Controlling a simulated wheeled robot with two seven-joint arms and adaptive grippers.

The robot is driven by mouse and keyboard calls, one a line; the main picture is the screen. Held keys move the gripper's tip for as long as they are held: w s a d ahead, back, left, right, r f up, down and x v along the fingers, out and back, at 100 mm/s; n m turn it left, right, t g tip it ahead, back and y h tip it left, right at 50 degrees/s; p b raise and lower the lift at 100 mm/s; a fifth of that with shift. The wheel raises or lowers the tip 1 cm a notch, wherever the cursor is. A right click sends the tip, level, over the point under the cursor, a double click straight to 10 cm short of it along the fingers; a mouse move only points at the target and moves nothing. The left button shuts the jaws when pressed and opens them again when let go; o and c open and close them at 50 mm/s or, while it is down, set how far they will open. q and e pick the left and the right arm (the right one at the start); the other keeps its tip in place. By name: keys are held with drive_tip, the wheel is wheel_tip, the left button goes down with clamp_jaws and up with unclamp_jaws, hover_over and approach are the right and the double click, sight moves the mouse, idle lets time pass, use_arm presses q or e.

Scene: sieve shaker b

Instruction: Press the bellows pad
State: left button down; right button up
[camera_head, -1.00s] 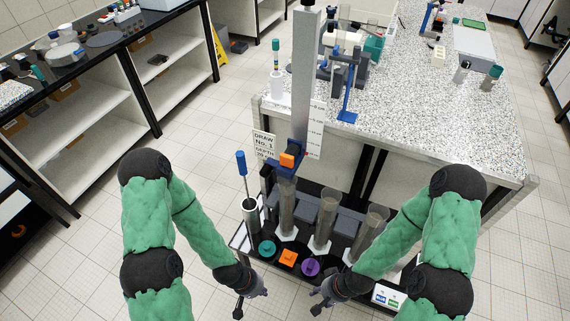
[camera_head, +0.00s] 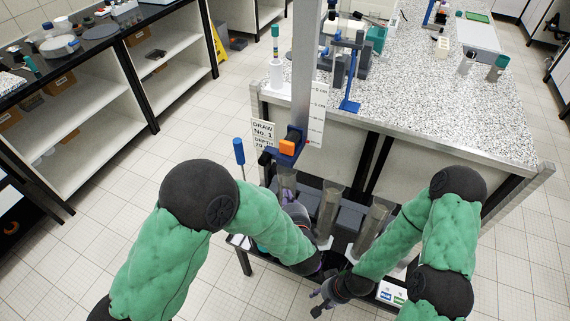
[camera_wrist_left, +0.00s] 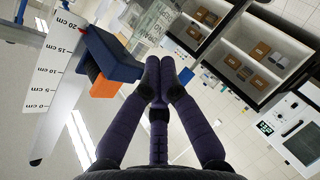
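The bellows pad cannot be told for certain. An orange block (camera_head: 290,146) sits on a blue carriage (camera_head: 285,159) on the upright column. Both also show left of the fingers in the left wrist view: the block (camera_wrist_left: 104,85) and the carriage (camera_wrist_left: 112,54). My left gripper (camera_head: 294,208) is below the carriage in the head view. Its fingers (camera_wrist_left: 158,72) are together and empty in the wrist view. My right gripper (camera_head: 315,300) is open and empty at the stand's front.
Clear tubes (camera_head: 329,208) stand on the low stand behind my arms. A blue-handled tool (camera_head: 239,152) stands at its left. A scale plate (camera_head: 317,112) and a card (camera_head: 263,136) are by the column. A speckled bench (camera_head: 430,110) lies behind.

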use_arm(q)
drive_tip(key=s+d+r+n+t+y+b, duration=0.1)
drive_tip(key=s+r+n+t+y+b, duration=0.1)
drive_tip(key=s+r+n+y, duration=0.2)
wheel_tip(320, 180, up, 5)
drive_tip(key=s+n, duration=0.2)
drive_tip(key=shift+d+f+n, duration=0.15)
drive_tip(key=shift+d+n, duration=0.2)
drive_tip(key=shift+n, duration=0.05)
drive_tip(key=b, duration=0.3)
approach(280, 149)
drive_tip(key=w+a, duration=0.1)
drive_tip(key=w, duration=0.1)
drive_tip(key=w+a, duration=0.1)
drive_tip(key=a, duration=0.1)
drive_tip(key=shift+w+f, duration=0.25)
drive_tip(key=shift+w, duration=0.1)
drive_tip(key=shift+w+d+r, duration=0.1)
drive_tip(key=shift+w+d, duration=0.2)
drive_tip(key=shift+w, duration=0.35)
